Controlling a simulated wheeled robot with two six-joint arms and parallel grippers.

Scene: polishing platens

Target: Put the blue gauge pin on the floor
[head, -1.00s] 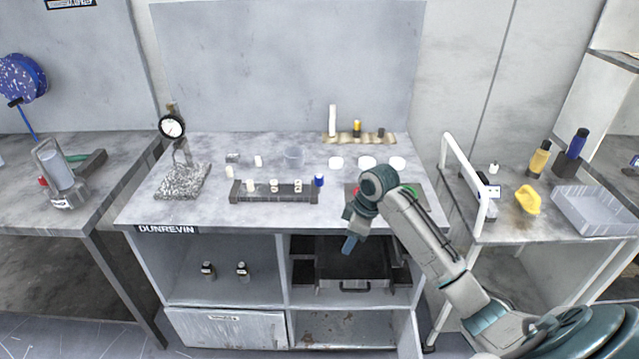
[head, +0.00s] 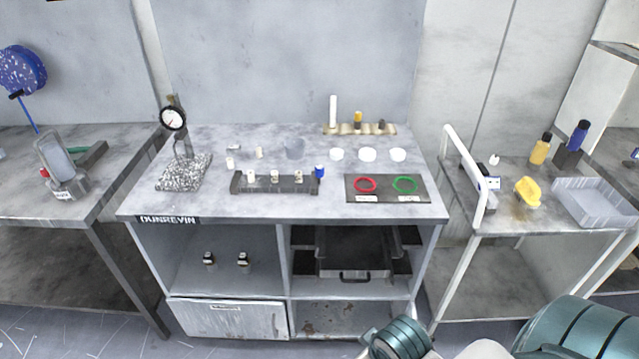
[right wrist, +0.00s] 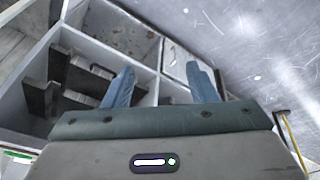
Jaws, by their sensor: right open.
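A small blue cylinder (head: 320,171), which looks like the blue gauge pin, stands upright at the right end of the dark rack (head: 238,188) on the middle bench. Whether it sits in the rack or just behind its end is too small to tell. My right gripper (right wrist: 160,76) is open in the right wrist view, with nothing between its blue fingers. It is low in front of the bench, facing the shelves and the floor (right wrist: 245,45). In the head view only part of my right arm shows at the bottom edge. My left gripper is not in view.
The middle bench (head: 290,211) also holds a dial gauge (head: 172,118), white discs (head: 367,155), and a plate with red and green rings (head: 386,197). A white rail (head: 470,175) edges the right cart. Grey floor (head: 75,338) is bare at lower left.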

